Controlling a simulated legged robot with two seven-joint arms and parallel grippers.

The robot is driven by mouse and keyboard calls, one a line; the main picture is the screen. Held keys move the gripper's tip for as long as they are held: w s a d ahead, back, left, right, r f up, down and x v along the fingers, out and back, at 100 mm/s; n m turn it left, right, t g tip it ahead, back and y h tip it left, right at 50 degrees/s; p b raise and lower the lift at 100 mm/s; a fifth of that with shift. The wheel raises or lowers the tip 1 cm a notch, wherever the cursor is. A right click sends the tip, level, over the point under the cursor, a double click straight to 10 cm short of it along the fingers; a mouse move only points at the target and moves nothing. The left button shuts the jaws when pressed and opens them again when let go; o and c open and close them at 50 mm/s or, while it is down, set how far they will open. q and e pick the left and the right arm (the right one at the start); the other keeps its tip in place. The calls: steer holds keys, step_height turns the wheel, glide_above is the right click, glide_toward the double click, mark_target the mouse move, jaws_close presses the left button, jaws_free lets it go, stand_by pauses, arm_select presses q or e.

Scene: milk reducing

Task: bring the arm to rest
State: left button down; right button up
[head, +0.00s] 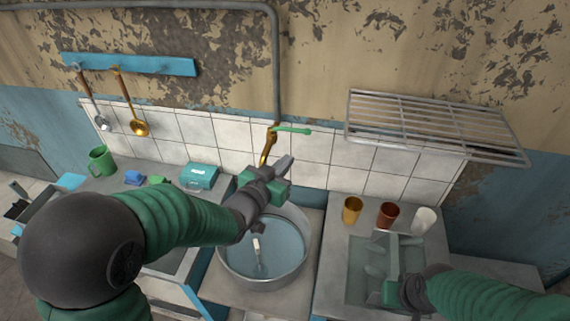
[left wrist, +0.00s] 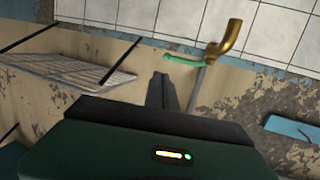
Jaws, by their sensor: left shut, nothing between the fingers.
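My left gripper (head: 282,166) is shut and empty. It is above the far rim of a round metal pot (head: 296,275), close in the picture to the brass tap with a green handle (head: 290,130). In the left wrist view my shut fingers (left wrist: 162,92) point toward the wall, and the brass tap (left wrist: 228,45) shows just right of them. My right gripper (head: 393,268) hangs over the grey basin at the right; I cannot tell whether its fingers are open or shut.
A yellow cup (head: 352,210), a brown cup (head: 388,215) and a white cup (head: 424,220) stand behind the right basin. A wire rack (head: 430,125) juts from the wall above them. A teal box (head: 199,176) and green mug (head: 101,160) are on the left counter.

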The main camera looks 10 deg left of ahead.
arm_select(q)
steer(key=s+a+f+n+g+y, duration=0.2)
steer(key=s+a+f+g+y, duration=0.3)
steer(key=s+a+f, duration=0.45)
steer(key=s+f+g, duration=0.3)
steer(key=s, duration=0.4)
steer(key=s+a+f+n+g, duration=0.1)
steer(key=s+f+g, duration=0.2)
steer(key=s, duration=0.4)
steer(key=shift+s+a+f+n+g, duration=0.2)
steer(key=shift+a+f+n+g, duration=0.1)
steer(key=shift+g, duration=0.4)
steer(key=shift+d+r, duration=0.1)
